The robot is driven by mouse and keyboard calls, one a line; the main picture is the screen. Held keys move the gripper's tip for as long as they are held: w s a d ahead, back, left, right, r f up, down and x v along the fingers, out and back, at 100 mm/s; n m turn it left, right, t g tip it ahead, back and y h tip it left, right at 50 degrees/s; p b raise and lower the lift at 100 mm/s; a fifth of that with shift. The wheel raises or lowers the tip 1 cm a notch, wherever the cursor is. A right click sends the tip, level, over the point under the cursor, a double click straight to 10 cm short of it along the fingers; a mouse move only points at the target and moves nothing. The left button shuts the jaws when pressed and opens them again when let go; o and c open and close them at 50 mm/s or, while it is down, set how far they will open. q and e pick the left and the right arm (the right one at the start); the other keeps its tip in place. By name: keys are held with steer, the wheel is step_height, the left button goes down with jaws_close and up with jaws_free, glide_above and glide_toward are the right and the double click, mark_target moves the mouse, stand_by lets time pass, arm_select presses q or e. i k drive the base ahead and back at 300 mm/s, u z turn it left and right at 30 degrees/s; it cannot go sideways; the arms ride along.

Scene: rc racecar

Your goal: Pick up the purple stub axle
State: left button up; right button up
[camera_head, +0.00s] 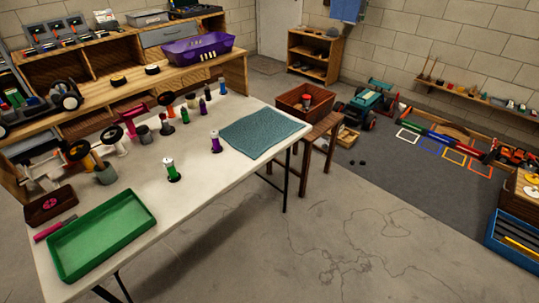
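A small upright purple piece with a pale top and dark base (215,143) stands on the white table, just left of the blue-grey mat. It looks like a stub axle. Another small purple piece (202,106) stands farther back among other small parts. A similar green piece (171,168) stands nearer, at the middle of the table. A second green piece (184,116) stands farther back. The small parts at the back are too small to tell apart surely. Neither of my grippers shows in the head view.
The white table (190,205) has a green tray (100,233) at its near left and a blue-grey mat (262,132) at its right. Wheels and grey cups crowd its left side. A wooden workbench with a purple bin (197,48) stands behind.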

mark_target(217, 148)
steer(key=z, duration=0.6)
steer(key=k, duration=0.8)
steer(key=z, duration=0.9)
steer(key=i, duration=3.25)
steer(key=u, duration=1.5)
steer(key=i, duration=1)
steer(key=u, duration=0.95)
